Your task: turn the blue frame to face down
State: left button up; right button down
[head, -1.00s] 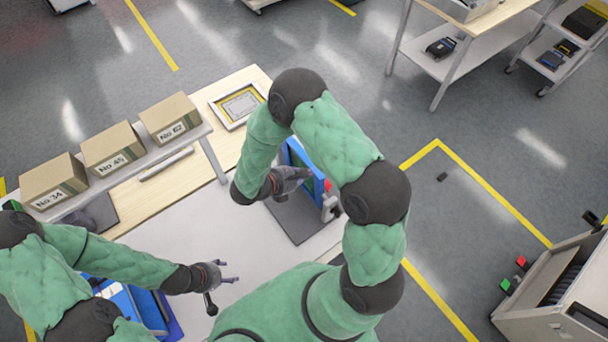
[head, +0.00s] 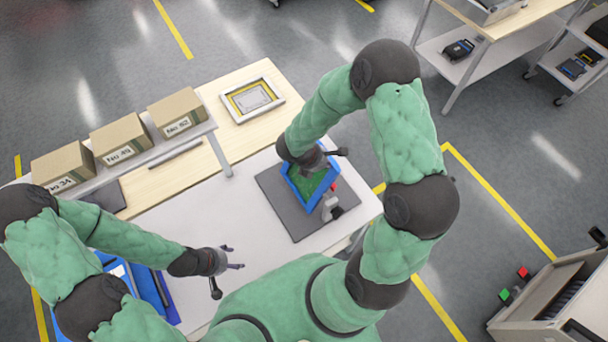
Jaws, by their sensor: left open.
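The blue frame (head: 294,194) with a green inner face is tilted over a dark grey mat (head: 271,199) on the table. Its green side shows to my view. My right gripper (head: 318,164) is at its far upper edge and appears shut on it; the wrist partly hides the fingertips. My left gripper (head: 232,258) is open and empty above the near part of the table, left of the frame and apart from it.
A grey fixture with a red part (head: 330,207) stands at the mat's right side, close to the frame. Cartons (head: 122,139) stand on a raised shelf at left. A framed tray (head: 249,99) lies at the back. Blue items (head: 150,290) lie at front left. The middle table is clear.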

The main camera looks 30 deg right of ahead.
aim_at(334, 162)
jog(key=shift+w+d+f+y+p, duration=0.15)
jog(key=shift+d+y+p, duration=0.15)
jog(key=shift+d+y, duration=0.4)
jog(key=shift+s+d+f+y+p, duration=0.15)
jog(key=shift+d+y+p, duration=0.25)
jog(key=shift+d, duration=0.5)
jog(key=d+f+y, duration=0.3)
jog(key=d+f, duration=0.5)
jog(key=f, duration=0.1)
jog(key=shift+w+g, duration=0.3)
jog(key=shift+w, duration=0.15)
jog(key=shift+f, duration=0.2)
